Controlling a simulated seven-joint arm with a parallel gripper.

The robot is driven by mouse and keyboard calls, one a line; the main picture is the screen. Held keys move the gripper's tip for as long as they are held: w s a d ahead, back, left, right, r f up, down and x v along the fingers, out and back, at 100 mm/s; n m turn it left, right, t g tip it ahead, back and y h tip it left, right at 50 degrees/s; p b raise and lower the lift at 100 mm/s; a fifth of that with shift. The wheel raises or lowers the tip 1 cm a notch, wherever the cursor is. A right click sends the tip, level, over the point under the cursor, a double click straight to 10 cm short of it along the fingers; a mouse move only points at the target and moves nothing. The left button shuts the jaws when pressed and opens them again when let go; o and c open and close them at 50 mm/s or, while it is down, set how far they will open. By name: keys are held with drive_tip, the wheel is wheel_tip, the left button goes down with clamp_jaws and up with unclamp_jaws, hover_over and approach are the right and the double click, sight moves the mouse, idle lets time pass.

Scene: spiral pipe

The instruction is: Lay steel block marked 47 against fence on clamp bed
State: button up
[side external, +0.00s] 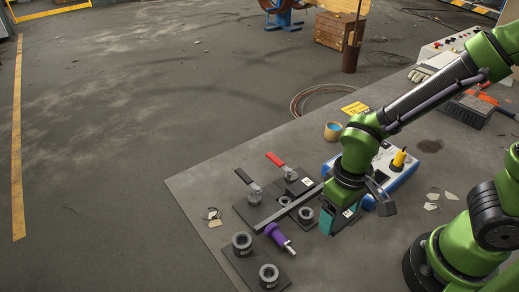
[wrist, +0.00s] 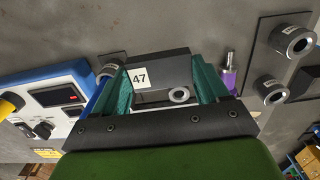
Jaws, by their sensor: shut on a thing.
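The steel block marked 47 (wrist: 165,68) is a dark block with a white number label, held between the teal fingers of my gripper (wrist: 160,85) in the wrist view. In the side external view my gripper (side external: 341,219) is low over the table, just right of the clamp bed (side external: 246,208). The block is mostly hidden there by the fingers and arm. The bed is a dark plate with a red-handled and a black-handled toggle clamp. A long grey bar, seemingly the fence (side external: 289,208), runs diagonally across it. Whether the block touches the table cannot be told.
A purple-handled tool (side external: 280,238) and ring-shaped steel fixtures (side external: 242,242) stand in front of the bed. A blue-and-white control box (side external: 398,170) stands behind my gripper. Another labelled dark block (side external: 301,184) is near the red-handled clamp. The table's left edge is close to the bed.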

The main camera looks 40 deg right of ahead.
hover_over(268, 211)
drive_tip(key=shift+s+f, duration=0.1)
drive_tip(key=shift+f, duration=2.35)
drive_tip(key=shift+f, duration=0.15)
drive_tip(key=o, duration=1.4)
